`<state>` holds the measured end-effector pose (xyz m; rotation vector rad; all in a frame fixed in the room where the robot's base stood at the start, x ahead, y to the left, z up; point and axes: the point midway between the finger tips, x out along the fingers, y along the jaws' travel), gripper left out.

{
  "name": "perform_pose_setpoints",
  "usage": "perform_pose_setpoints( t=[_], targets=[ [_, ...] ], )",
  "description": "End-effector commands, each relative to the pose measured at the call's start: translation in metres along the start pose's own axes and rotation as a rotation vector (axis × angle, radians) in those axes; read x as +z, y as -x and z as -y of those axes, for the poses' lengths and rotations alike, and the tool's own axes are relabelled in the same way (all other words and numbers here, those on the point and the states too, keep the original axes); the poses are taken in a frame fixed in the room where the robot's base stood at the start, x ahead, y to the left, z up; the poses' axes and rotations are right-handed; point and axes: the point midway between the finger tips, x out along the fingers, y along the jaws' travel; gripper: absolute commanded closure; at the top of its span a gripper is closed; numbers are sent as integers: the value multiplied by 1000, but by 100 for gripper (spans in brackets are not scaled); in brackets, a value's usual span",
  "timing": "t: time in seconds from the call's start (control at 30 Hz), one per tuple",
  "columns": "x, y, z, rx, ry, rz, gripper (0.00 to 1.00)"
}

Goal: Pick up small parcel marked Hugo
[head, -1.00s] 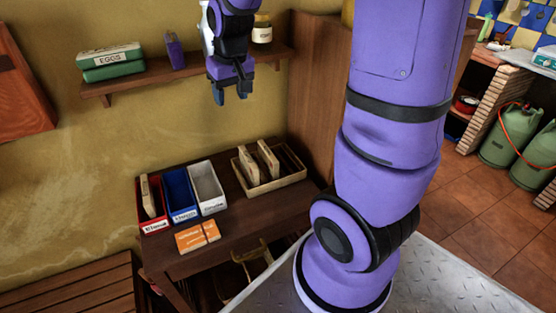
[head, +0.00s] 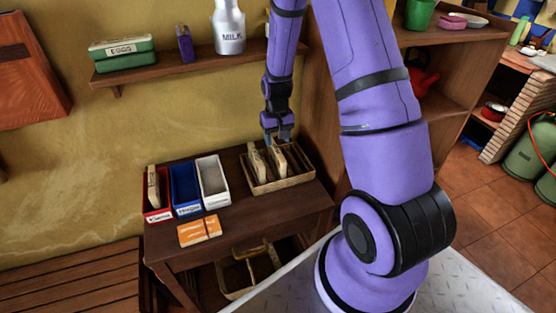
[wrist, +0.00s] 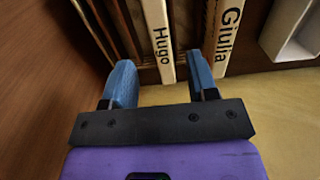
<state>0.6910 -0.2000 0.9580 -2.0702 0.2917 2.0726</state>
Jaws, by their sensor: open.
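The parcel marked Hugo (wrist: 159,40) is a thin, pale slab standing in a wicker basket (head: 283,186) on the dark table. In the head view it appears to be the right one (head: 279,164) of two pale parcels. My gripper (wrist: 162,82) is open and empty, pointing down over the back of the basket. In the wrist view the Hugo parcel lies ahead of the gap between the blue fingers, with its label facing up. The parcel marked Giulia (wrist: 226,38) stands beside it, just past the right finger. In the head view my gripper (head: 279,137) is just above the parcels.
Red (head: 157,214), blue (head: 187,209) and white (head: 216,202) trays stand left of the basket; the red one holds a pale parcel. An orange item (head: 199,230) lies in front. A wall shelf (head: 180,72) with a milk bottle (head: 229,30) is above. A wooden panel (head: 322,110) stands right.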

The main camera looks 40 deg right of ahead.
Motion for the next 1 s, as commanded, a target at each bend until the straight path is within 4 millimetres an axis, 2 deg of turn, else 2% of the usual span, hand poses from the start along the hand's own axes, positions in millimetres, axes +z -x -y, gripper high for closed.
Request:
perform_pose_setpoints(
  t=[0.1,0.37,0.7,1.0],
  targets=[
    [0,-18,0,0,0,3,47],
    [0,-33,0,0,0,0,47],
    [-3,-74,1,0,-1,1,47],
    [-3,-82,1,0,0,-1,47]
  ],
)
